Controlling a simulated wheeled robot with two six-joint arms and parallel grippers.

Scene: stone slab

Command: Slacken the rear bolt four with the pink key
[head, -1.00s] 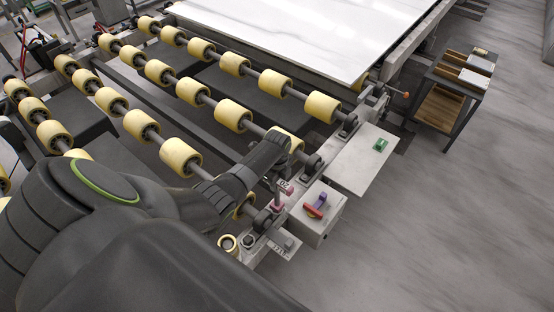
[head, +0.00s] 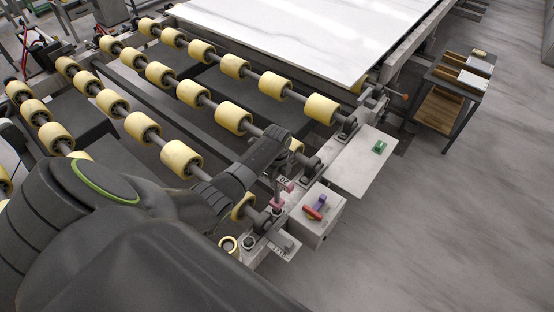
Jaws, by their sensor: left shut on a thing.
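My left gripper (head: 283,184) is small in view, at the end of the dark arm reaching over the near ends of the rollers. It points down at the machine's near edge and is shut on the pink key (head: 277,203), a small pink piece below it. The key's lower end is close to the metal rail; I cannot tell whether it sits on a bolt. A dark bolt (head: 248,240) stands on the rail nearer to me. Which bolt is rear bolt four cannot be read. My right gripper is not in view.
A grey box (head: 325,228) beside the rail bears a red piece (head: 312,213) and a purple piece (head: 320,201). A pale plate (head: 350,170) holds a green item (head: 379,147). A white slab (head: 310,35) lies at the back.

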